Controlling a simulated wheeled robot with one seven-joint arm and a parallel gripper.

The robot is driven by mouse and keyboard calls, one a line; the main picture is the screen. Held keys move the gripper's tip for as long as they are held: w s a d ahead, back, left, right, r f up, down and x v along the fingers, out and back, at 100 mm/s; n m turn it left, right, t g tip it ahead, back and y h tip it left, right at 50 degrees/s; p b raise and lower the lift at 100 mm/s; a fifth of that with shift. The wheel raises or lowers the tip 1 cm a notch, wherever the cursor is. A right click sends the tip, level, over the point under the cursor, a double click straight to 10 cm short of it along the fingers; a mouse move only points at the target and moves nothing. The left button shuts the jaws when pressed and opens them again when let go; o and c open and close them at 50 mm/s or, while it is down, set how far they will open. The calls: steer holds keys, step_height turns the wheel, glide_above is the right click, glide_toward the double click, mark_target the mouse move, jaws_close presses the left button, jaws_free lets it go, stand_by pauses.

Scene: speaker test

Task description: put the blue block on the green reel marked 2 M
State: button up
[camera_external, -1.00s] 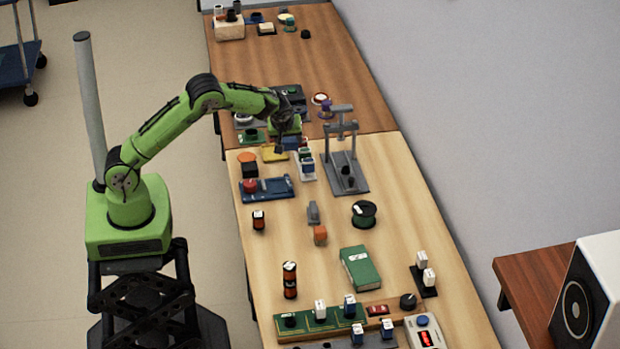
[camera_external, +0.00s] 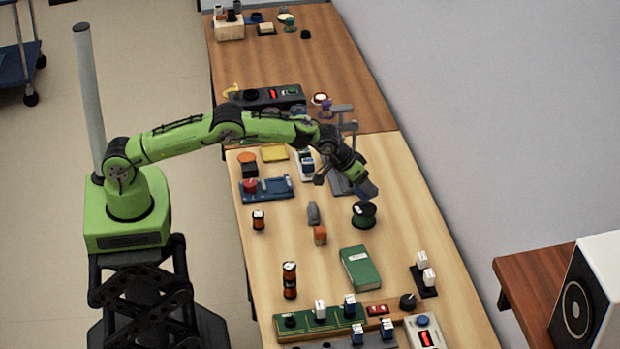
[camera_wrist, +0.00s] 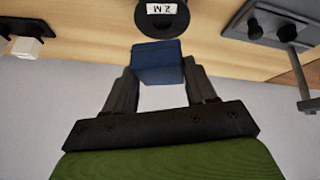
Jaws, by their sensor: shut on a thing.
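The blue block (camera_wrist: 158,63) is held between the two fingers of my gripper (camera_wrist: 160,78) in the wrist view. In the external view my gripper (camera_external: 362,186) holds the block (camera_external: 368,193) just above the green reel (camera_external: 363,216). The reel stands upright on its flange on the light wooden table. In the wrist view the reel (camera_wrist: 160,22) shows a black flange with a white label reading 2 M, beyond the block. I cannot tell whether the block touches the reel.
A grey press stand (camera_external: 345,122) is behind my gripper. A black base with white-topped pieces (camera_external: 426,272) is near the right edge.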

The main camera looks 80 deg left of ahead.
mark_target(362, 197)
step_height(362, 197, down, 4)
steer(key=shift+f, duration=0.25)
steer(key=shift+f+b, duration=0.1)
steer(key=shift+b, duration=0.2)
steer(key=o, duration=1.1)
